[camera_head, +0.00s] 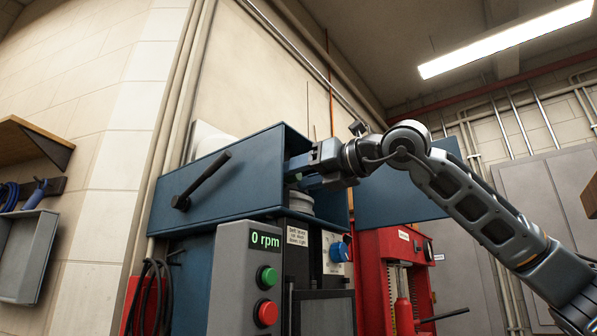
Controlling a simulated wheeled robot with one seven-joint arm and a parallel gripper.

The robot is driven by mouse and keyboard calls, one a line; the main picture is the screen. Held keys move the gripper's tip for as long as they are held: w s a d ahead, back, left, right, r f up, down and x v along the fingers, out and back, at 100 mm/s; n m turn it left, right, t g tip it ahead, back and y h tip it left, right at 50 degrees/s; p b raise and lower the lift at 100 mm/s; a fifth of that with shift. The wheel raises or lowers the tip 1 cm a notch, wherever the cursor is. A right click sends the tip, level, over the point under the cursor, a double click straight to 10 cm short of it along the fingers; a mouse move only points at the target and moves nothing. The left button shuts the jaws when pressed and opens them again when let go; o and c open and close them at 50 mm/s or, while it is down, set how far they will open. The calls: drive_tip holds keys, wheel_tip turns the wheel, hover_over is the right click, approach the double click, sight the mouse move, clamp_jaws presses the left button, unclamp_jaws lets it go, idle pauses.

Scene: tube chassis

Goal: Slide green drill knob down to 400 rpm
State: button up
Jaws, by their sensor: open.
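A blue drill head housing (225,182) stands open in the middle of the view, with a dark lever on its left face. My gripper (297,174) is open and reaches leftward into the housing's open side, above and right of the green one. Its fingertips are partly hidden, and I cannot tell whether they touch anything.
An open blue cover or door (408,195) hangs behind my arm on the right. A blue knob (339,252) sits beside a small label (298,236) below the housing. A red machine (385,262) stands close on the right. A wooden shelf (28,143) is on the left wall.

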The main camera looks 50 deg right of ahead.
drive_tip(key=shift+w, duration=0.35)
drive_tip(key=shift+c, duration=0.5)
clamp_jaws()
